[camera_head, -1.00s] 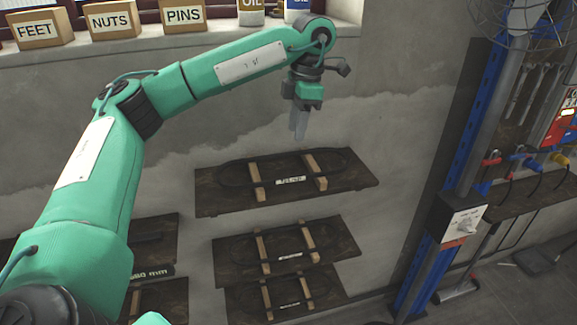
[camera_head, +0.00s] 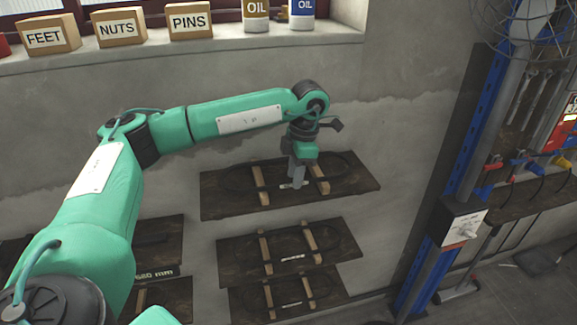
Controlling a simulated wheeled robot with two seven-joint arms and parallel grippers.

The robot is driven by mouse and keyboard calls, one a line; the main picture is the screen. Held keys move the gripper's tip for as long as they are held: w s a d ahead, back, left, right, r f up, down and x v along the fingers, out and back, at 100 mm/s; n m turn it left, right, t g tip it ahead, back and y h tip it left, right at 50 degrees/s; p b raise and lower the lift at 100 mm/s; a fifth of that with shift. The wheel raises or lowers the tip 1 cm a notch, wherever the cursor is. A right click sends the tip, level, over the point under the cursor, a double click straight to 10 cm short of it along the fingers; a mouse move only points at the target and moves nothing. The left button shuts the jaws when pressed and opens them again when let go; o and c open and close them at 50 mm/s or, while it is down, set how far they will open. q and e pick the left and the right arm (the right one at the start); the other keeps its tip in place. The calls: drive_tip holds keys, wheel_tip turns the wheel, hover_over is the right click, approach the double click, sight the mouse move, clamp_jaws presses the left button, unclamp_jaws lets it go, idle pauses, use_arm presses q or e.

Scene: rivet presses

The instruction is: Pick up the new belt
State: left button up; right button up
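Dark boards on the wall carry thin black belts laid around pairs of wooden blocks. The top board (camera_head: 218,207) holds one belt loop, with a pale label (camera_head: 290,185) between its two blocks. My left gripper (camera_head: 297,182) points down over the middle of this board, between the blocks, and partly covers the label. Its fingers look close to the label and belt; I cannot tell whether they touch or how far they are apart. The middle board (camera_head: 229,263) and the lower board (camera_head: 243,309) hold similar belts. My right gripper is not in view.
Boxes marked FEET (camera_head: 48,37), NUTS (camera_head: 121,28) and PINS (camera_head: 190,21) stand on the ledge above, beside two OIL cans (camera_head: 302,12). A blue post (camera_head: 464,165) with a switch box (camera_head: 463,229) and a fan stand at right. More boards sit lower left.

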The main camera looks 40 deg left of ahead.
use_arm(q)
drive_tip(key=shift+s+f, duration=0.1)
drive_tip(key=shift+f, duration=0.25)
clamp_jaws()
drive_tip(key=shift+r, duration=0.2)
